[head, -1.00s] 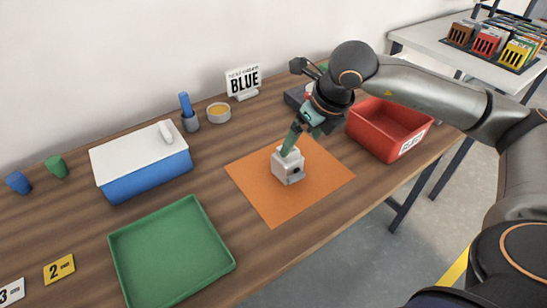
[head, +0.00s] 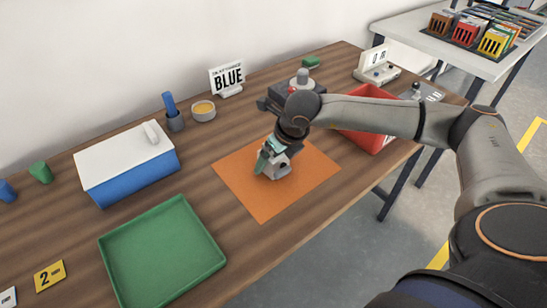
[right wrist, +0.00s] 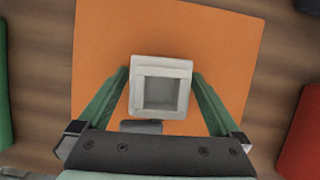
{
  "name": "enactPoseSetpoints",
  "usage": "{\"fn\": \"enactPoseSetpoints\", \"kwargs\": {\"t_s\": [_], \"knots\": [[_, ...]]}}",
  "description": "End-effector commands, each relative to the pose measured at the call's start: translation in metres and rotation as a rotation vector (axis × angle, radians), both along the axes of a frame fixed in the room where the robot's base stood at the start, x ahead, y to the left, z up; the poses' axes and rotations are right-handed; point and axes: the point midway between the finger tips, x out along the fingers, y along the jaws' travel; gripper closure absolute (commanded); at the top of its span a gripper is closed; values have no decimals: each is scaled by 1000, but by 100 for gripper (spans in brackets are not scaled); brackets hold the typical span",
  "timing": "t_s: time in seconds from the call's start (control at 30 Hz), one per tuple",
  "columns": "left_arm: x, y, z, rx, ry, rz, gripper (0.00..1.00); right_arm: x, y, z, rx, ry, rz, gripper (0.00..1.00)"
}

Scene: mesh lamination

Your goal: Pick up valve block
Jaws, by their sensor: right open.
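The valve block (head: 274,166) is a light grey, box-shaped part standing on the orange mat (head: 262,203) in the head view. In the right wrist view the valve block (right wrist: 160,88) shows from above, with a square recess in its top. My right gripper (head: 268,158) is down at the block. In the right wrist view its two green fingers (right wrist: 160,88) stand open, one on each side of the block, with a narrow gap on the left and a small gap on the right. My left gripper is not in view.
A green tray (head: 163,252) and a blue box with a white lid (head: 130,180) stand left of the mat. A red bin (head: 362,138) stands to the right, partly behind my arm. A dark device (head: 290,92) and a BLUE sign (head: 229,78) stand at the back.

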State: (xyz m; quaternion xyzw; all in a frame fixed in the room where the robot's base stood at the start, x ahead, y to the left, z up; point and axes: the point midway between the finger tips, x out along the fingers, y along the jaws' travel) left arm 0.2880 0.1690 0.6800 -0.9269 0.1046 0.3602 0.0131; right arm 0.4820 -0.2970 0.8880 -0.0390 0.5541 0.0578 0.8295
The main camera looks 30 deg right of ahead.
Motion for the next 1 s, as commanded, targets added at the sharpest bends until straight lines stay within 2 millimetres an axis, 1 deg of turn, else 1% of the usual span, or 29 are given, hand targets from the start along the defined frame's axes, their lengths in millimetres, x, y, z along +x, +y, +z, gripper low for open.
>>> {"fn": "enactPoseSetpoints", "kwargs": {"t_s": [0.13,1.0], "knots": [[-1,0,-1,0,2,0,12,0,0,0,0,0,0,1],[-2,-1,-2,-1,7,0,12,0,0,0,0,0,0,99]]}}
